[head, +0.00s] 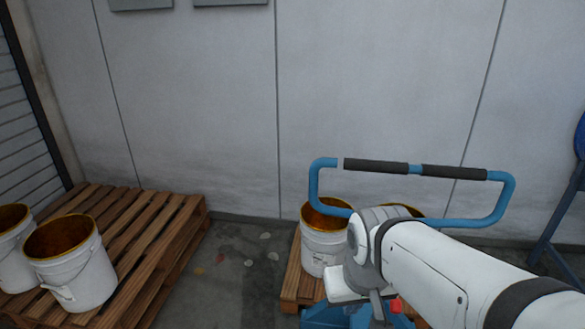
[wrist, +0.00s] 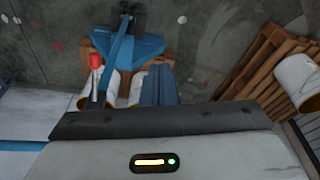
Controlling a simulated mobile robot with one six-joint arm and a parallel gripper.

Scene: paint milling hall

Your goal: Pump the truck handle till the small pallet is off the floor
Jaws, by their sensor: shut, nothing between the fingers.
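The truck handle is a blue loop (head: 316,185) with two dark grips along its top bar, standing in front of the wall in the head view. The small pallet (head: 291,285) lies behind my arm, with white buckets (head: 318,240) on it; I cannot tell whether there is a gap under it. Blue truck parts (head: 330,316) show low down, and a blue truck body (wrist: 140,47) shows in the wrist view. My gripper (wrist: 158,68) shows as two blue-grey fingers side by side, shut and empty. In the head view my arm hides the lower handle and part of the pallet.
A larger wooden pallet (head: 150,235) with white buckets (head: 75,270) stands at the left. Bare floor (head: 235,265) lies between the two pallets. A blue stand (head: 562,205) is at the right edge. A red-knobbed lever (wrist: 95,62) shows in the wrist view.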

